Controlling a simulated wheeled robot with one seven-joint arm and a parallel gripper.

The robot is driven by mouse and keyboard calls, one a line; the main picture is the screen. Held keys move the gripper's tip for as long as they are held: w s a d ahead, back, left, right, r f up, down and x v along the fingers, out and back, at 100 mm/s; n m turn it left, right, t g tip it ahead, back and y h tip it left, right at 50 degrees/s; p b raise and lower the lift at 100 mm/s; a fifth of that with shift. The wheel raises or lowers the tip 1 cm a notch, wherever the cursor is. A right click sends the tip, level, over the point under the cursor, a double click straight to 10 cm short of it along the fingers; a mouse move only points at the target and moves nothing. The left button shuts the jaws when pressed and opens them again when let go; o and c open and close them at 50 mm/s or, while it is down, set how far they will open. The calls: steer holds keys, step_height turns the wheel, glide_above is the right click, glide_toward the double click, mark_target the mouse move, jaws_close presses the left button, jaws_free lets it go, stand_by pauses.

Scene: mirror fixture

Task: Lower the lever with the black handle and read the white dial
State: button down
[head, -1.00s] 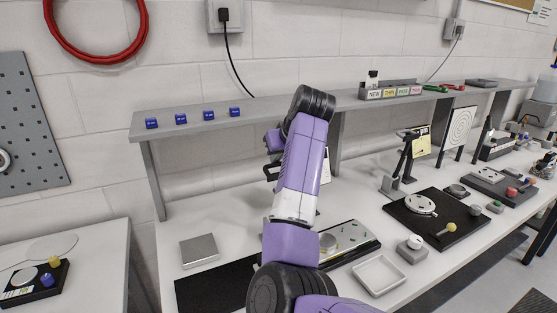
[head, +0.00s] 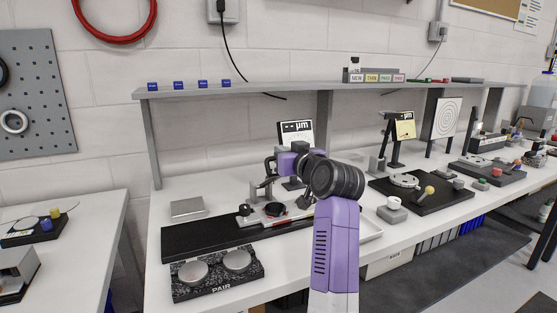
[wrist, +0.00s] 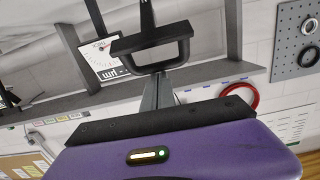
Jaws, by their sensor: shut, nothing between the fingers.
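A white dial (head: 296,132) marked "µm" stands upright behind my gripper on the bench. It also shows tilted at the upper left of the wrist view (wrist: 104,61). I cannot tell which part is the lever's black handle. My gripper (head: 270,165) is shut and empty, in front of and left of the dial. My arm hides the fixture's right side.
A speckled base marked PAIR (head: 217,273) with two round pads is at the front. A grey square plate (head: 187,208) lies behind left. A second stand (head: 404,127) with a yellow note is to the right. The shelf (head: 240,90) runs above.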

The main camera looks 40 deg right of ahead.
steer(key=s+a+f+t+b, duration=0.1)
steer(key=s+f+t+b, duration=0.1)
steer(key=s+f+b, duration=0.4)
steer(key=shift+a+f+t+h+b, duration=0.35)
steer(key=shift+f+b, duration=0.6)
steer(key=shift+f, duration=1)
steer(key=shift+r, duration=0.1)
